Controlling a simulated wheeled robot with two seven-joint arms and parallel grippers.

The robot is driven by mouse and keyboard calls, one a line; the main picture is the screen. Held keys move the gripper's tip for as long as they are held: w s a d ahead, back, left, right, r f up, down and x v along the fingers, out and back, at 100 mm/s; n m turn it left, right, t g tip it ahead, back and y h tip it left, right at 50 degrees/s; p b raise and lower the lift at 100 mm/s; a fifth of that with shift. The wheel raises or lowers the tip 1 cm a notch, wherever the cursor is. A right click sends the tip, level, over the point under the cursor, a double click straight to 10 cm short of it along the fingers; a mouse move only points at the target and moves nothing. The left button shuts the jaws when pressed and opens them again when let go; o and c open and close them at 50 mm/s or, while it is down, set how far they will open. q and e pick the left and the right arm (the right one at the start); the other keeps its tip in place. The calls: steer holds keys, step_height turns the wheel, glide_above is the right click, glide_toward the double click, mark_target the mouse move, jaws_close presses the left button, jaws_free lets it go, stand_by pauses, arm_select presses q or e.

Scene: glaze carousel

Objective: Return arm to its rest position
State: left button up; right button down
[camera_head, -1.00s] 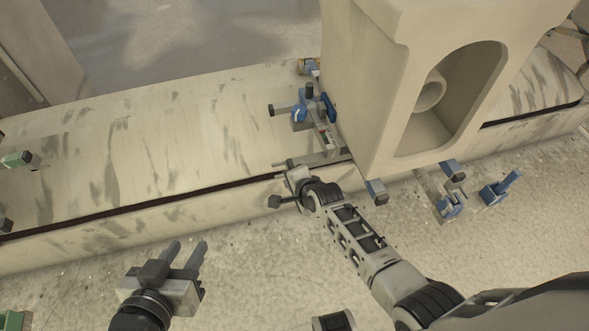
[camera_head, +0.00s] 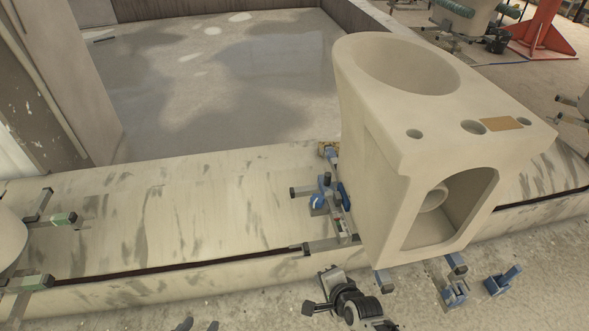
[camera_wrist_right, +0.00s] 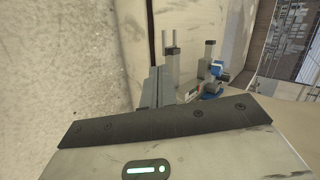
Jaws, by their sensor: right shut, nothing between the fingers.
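My right gripper (camera_head: 330,281) is at the lower middle of the head view, just in front of the worn pale bench (camera_head: 180,215). It is shut and empty, below the blue-handled clamp (camera_head: 322,200) and left of the ceramic casting's (camera_head: 385,170) base. In the right wrist view, its grey fingers (camera_wrist_right: 157,88) show beyond the dark edge of the gripper body, with the blue-handled clamp (camera_wrist_right: 216,70) behind them.
More blue clamp parts (camera_head: 455,292) sit below the casting at the bench's front. Green-tipped clamps (camera_head: 62,219) and a pale rounded piece (camera_head: 8,240) are at the far left. The middle left of the bench top is clear.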

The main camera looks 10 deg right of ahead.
steer(key=s+d+r+n+g+h, duration=0.1)
steer(key=s+d+r+n+g, duration=0.25)
steer(key=s+r+n, duration=0.55)
steer(key=s+d+r+n+g+h, duration=0.2)
steer(key=s+d+r+n, duration=0.4)
steer(key=s+r, duration=0.5)
steer(key=w+a+f+n+t+y, duration=0.1)
steer(key=w+a+f+t+y, duration=0.2)
steer(key=w+a+f+t, duration=0.3)
steer(key=shift+w+a+f+n+t, duration=0.25)
steer(key=shift+w+n+t, duration=0.2)
steer(key=shift+t, duration=0.1)
